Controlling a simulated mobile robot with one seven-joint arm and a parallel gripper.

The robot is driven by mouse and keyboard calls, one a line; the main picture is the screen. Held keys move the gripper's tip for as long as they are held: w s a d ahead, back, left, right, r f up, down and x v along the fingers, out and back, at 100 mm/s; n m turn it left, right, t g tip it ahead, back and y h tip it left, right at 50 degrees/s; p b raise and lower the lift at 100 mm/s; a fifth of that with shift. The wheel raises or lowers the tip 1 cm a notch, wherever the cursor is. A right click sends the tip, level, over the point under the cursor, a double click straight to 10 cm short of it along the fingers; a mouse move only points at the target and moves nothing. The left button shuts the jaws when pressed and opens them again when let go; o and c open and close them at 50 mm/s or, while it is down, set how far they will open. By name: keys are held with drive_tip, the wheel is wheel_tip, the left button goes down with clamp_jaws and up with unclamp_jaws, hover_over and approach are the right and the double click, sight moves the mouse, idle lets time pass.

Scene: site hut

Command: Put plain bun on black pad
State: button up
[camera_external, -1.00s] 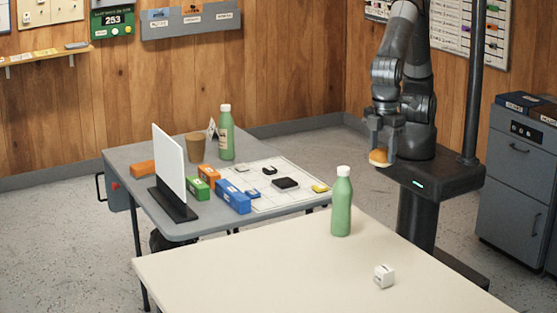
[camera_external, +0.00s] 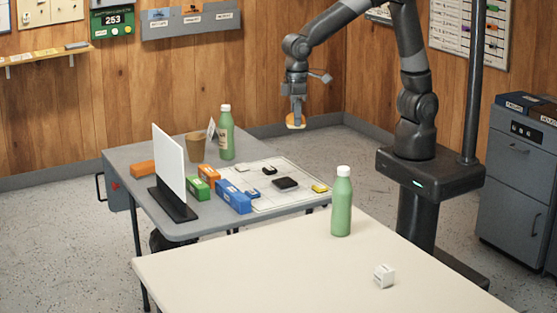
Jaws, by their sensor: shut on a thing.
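My gripper (camera_external: 296,118) is shut on the plain bun (camera_external: 296,124), a small round tan-orange thing. It holds the bun in the air above and behind the right back part of the grey table. The black pad (camera_external: 286,183) is a small dark square lying on the white sheet (camera_external: 262,203) on that table. The pad looks bare on top. The gripper and bun are well above the pad and apart from it. The fingers are small in this view and partly hidden.
A green bottle (camera_external: 226,135) and brown cup (camera_external: 196,147) stand at the back of the grey table. A white upright board (camera_external: 168,163), blue block (camera_external: 231,196), green block (camera_external: 198,189) and orange block (camera_external: 211,175) stand left of the sheet. Another green bottle (camera_external: 341,204) stands on the cream table (camera_external: 230,275).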

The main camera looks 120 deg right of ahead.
drive_tip(key=s+d+f+m, duration=0.1)
drive_tip(key=s+d+m, duration=0.1)
drive_tip(key=s+d, duration=0.55)
drive_tip(key=s+d+m, duration=0.2)
drive_tip(key=s+d, duration=0.2)
drive_tip(key=d, duration=0.7)
hover_over(285, 181)
wheel_tip(285, 181, down, 17)
drive_tip(key=shift+w+f, duration=0.1)
drive_tip(key=shift+f, duration=2.05)
drive_tip(key=o, duration=1)
drive_tip(key=shift+f, duration=0.1)
